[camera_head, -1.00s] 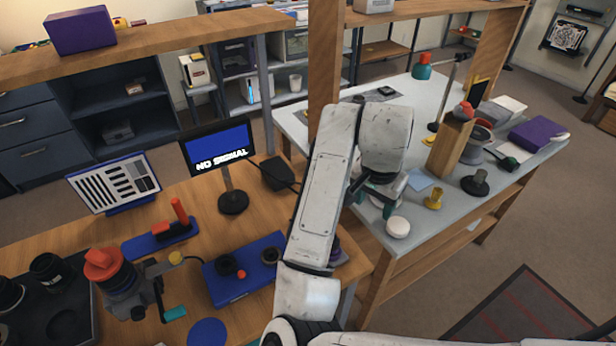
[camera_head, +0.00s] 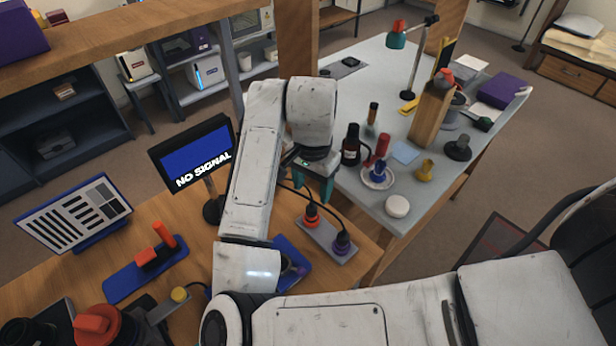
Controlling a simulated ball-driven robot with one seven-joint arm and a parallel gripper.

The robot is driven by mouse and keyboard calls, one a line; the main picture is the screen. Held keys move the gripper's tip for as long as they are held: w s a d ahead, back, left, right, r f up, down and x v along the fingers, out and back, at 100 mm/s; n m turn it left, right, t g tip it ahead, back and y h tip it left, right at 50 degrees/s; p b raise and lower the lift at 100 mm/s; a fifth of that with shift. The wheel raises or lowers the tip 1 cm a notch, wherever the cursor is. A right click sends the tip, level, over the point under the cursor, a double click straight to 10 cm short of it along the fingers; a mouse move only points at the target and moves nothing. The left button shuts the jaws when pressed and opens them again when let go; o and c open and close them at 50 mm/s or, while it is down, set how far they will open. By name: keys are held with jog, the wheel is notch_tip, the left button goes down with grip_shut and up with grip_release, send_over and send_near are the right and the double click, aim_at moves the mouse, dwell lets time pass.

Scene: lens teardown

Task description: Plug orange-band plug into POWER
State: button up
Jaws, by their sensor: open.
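The orange-band plug (camera_head: 311,216) stands upright in a small grey holder (camera_head: 322,241) on the wooden bench, with a black cable at its top. A purple-band plug (camera_head: 342,243) stands beside it in the same holder. My gripper (camera_head: 315,187) has teal fingers pointing down and is above and slightly behind the orange-band plug in the picture; it is open, with nothing seen between the fingers. I cannot tell their exact gap from the plug. No POWER label can be read; a socket for it cannot be made out. A monitor (camera_head: 197,156) reads NO SIGNAL.
A blue tray (camera_head: 292,262) lies partly hidden behind my arm. A blue base with a red lever (camera_head: 150,262) and a striped chart (camera_head: 75,212) stand at left. On the grey table are a dark bottle (camera_head: 351,146), a white puck (camera_head: 397,206) and a wooden block (camera_head: 429,113).

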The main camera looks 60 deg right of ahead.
aim_at(312, 207)
notch_tip(312, 207, down, 9)
jog(key=shift+r, duration=0.15)
dwell(0.4)
grip_shut()
dwell(0.6)
jog(key=shift+r+p, duration=0.8)
jog(key=shift+r, duration=0.2)
dwell(0.9)
jog(key=shift+r+p, duration=1.85)
jog(key=shift+r, duration=0.25)
